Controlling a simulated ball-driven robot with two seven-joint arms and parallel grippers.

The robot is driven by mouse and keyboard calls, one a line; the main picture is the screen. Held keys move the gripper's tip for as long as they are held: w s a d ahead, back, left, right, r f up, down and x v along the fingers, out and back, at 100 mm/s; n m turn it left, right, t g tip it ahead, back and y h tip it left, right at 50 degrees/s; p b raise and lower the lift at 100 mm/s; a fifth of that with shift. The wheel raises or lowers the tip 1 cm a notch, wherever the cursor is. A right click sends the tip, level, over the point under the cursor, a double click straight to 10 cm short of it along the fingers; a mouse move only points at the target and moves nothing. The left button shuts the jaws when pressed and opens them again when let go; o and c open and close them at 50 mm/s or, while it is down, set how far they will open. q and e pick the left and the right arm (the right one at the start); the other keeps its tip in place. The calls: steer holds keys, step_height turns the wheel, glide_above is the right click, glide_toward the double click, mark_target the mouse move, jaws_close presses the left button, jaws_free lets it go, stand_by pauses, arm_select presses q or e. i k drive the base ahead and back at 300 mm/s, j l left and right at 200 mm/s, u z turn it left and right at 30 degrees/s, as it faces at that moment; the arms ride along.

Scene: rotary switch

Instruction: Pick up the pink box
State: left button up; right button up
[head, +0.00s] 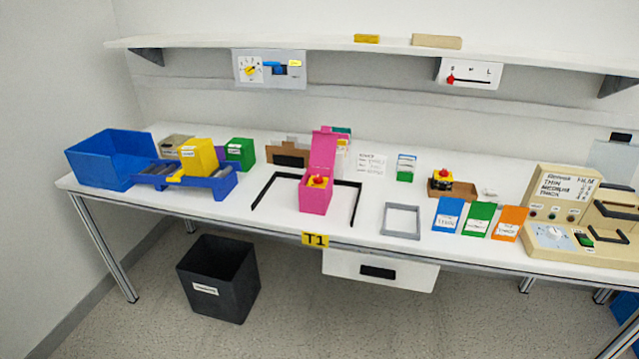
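The pink box (315,200) stands on the white table inside a black corner-marked area. Neither of my grippers is in the head view, and nothing touches the box.
The white table (240,213) also holds a blue bin (108,160), a yellow box (198,157) on a blue roller stand, a green box (240,152), a grey frame (401,221) and a beige machine (575,215). A shelf (330,46) runs above. A black bin (219,280) stands below.

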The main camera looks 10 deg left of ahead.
mark_target(316, 201)
steer(key=i+j, duration=0.6)
steer(key=i, duration=0.15)
steer(key=i+j, duration=0.55)
steer(key=i, duration=0.2)
